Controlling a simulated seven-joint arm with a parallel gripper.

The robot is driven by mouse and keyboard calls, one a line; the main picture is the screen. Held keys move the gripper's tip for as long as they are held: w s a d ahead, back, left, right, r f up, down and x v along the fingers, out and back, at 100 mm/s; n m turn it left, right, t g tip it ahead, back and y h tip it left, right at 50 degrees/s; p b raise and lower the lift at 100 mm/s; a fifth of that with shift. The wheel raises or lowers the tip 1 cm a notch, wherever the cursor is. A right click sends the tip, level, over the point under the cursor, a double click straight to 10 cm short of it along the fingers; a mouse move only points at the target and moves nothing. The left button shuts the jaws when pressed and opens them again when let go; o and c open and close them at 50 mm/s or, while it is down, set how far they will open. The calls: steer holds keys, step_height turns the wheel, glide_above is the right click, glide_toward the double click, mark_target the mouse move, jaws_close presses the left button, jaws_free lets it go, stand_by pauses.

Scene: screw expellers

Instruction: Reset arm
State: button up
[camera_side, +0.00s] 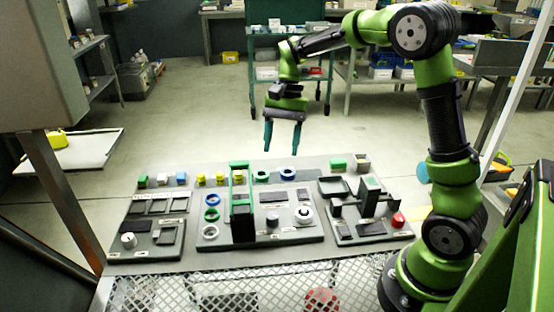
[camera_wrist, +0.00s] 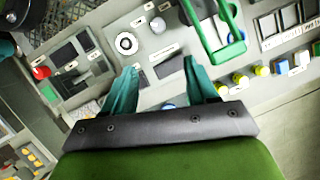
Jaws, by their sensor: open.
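My green arm reaches in from the right in the side view. My gripper (camera_side: 282,145) hangs with its teal fingers pointing down, above the back of the work table and clear of the parts. The fingers are apart, with nothing between them. In the wrist view the same fingers (camera_wrist: 160,70) stand open over the panels, which lie below and apart from them.
The table holds a left panel (camera_side: 118,226), a middle panel with a green frame (camera_side: 239,165) and rings, and a right panel with a red knob (camera_side: 398,220). Small coloured blocks line its back edge. A shelf cart (camera_side: 252,75) stands behind. Air around my gripper is free.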

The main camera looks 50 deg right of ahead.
steer(key=s+a+r+n+t+h, duration=0.1)
steer(key=s+a+r+n+t, duration=0.2)
steer(key=s, duration=0.4)
steer(key=s+a+r+n+t+h, duration=0.1)
steer(key=s+a+r+n+t, duration=0.2)
steer(key=s, duration=0.5)
steer(key=a+n+t, duration=0.1)
steer(key=n+t, duration=0.1)
steer(key=shift+s+t, duration=0.15)
steer(key=shift+t, duration=0.15)
steer(key=shift+a+r, duration=0.1)
